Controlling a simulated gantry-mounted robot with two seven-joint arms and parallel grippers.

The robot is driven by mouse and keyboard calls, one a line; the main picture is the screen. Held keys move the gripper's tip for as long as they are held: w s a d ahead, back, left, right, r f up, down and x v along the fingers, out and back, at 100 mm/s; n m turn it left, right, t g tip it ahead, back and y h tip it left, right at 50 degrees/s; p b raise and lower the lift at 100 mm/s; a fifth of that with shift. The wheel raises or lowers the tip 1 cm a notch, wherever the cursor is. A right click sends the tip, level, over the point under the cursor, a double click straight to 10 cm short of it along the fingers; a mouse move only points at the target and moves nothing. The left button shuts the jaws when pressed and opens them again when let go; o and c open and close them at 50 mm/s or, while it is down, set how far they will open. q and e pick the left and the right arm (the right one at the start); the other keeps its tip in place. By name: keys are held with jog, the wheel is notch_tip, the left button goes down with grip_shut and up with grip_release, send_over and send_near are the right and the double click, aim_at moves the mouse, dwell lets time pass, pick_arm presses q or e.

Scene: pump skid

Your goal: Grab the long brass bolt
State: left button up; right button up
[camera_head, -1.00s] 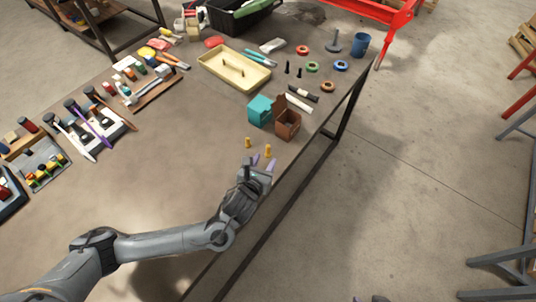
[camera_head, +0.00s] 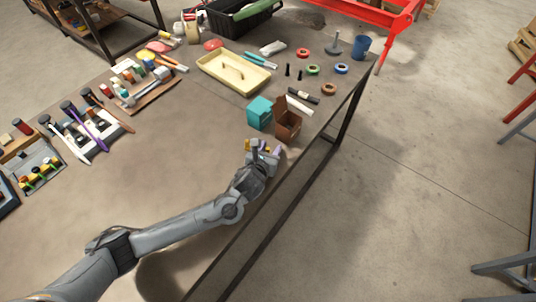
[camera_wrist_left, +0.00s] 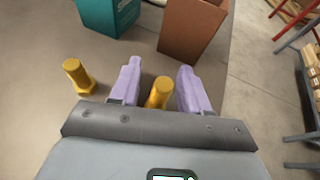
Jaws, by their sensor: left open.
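Two brass bolts stand upright on the table, close to my left gripper. One brass bolt (camera_wrist_left: 159,93) is between the two purple fingers of my left gripper (camera_wrist_left: 160,75), with a gap on each side; its lower part is hidden by the gripper body. The other brass bolt (camera_wrist_left: 78,75) stands to the left, outside the fingers; it also shows in the head view (camera_head: 248,145). I cannot tell for sure which bolt is longer. In the head view my left gripper (camera_head: 266,148) is open at the table's right edge. My right gripper is not in view.
A teal box (camera_wrist_left: 108,15) and an open brown box (camera_wrist_left: 190,27) stand just beyond the fingers. A yellow tray (camera_head: 212,72) lies farther back. Tool racks line the left side. The table's middle is clear, and its right edge is close.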

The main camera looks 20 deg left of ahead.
pick_arm(q)
jog(key=shift+c, duration=0.3)
grip_shut()
jog(key=shift+r, duration=0.15)
